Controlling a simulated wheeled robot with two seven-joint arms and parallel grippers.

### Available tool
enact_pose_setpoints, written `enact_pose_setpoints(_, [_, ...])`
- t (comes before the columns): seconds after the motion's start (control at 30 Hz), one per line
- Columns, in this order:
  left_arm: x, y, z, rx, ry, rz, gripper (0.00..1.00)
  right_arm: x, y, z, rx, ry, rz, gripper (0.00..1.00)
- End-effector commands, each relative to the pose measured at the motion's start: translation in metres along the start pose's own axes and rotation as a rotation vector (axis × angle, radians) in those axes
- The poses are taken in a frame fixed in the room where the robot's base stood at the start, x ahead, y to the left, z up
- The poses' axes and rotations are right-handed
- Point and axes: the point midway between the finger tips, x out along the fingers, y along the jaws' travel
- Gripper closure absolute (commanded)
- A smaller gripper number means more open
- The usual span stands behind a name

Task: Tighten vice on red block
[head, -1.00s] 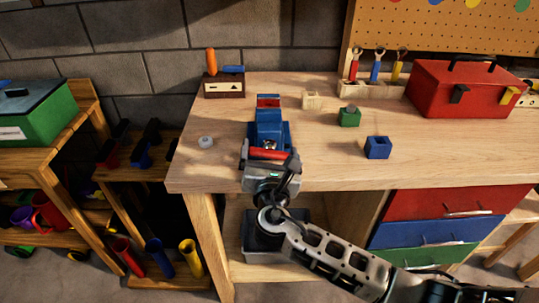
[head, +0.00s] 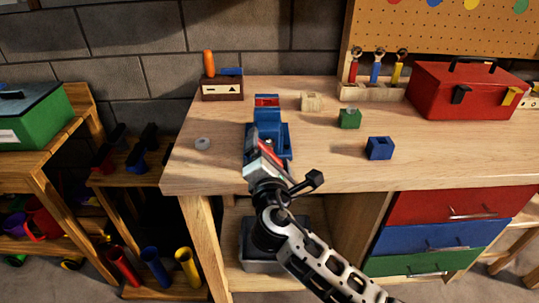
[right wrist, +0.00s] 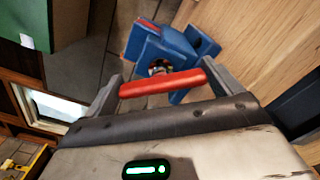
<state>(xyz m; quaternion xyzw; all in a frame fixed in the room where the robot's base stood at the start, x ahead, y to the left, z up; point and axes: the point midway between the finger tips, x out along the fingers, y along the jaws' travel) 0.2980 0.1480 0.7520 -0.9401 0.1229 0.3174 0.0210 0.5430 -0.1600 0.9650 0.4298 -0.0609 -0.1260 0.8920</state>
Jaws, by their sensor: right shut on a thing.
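The blue vice (head: 268,128) stands at the front left of the workbench. A red block (head: 267,101) shows at the vice's far end, between blue parts; whether the jaws touch it is too small to tell. In the right wrist view the vice (right wrist: 165,50) lies just beyond the fingers. My right gripper (head: 264,152) is at the vice's near end, shut on the red handle bar (right wrist: 162,83), which spans between its two fingers. The gripper is tilted in the head view and hides part of the vice's front. My left gripper is not in view.
On the workbench (head: 330,170) are a blue block (head: 379,148), a green block (head: 349,118), a pale wooden block (head: 312,102), a grey nut-like piece (head: 203,144) and a red toolbox (head: 465,92). A wooden holder (head: 222,90) stands behind. The bench's front middle is clear.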

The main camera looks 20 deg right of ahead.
Motion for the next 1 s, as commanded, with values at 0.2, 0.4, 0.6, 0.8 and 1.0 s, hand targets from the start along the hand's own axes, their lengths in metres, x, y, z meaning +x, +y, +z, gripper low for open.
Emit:
enact_pose_setpoints(0.2, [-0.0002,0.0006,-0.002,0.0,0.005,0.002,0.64,-0.0026,-0.0028,-0.0042,0.022,0.01,-0.006,0.32])
enact_pose_setpoints(0.4, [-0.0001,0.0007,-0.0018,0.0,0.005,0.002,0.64,-0.0027,-0.0029,-0.0043,0.022,0.01,-0.007,0.32])
enact_pose_setpoints(0.6, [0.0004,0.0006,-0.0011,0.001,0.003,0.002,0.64,-0.0024,-0.003,-0.0041,0.021,0.01,-0.007,0.0])
enact_pose_setpoints(0.8, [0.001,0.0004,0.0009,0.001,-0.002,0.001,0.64,-0.0013,-0.0018,-0.0024,0.02,0.006,-0.004,0.0])
enact_pose_setpoints(1.0, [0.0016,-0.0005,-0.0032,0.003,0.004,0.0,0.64,-0.0058,0.0008,-0.0042,0.019,0.008,-0.002,0.0])
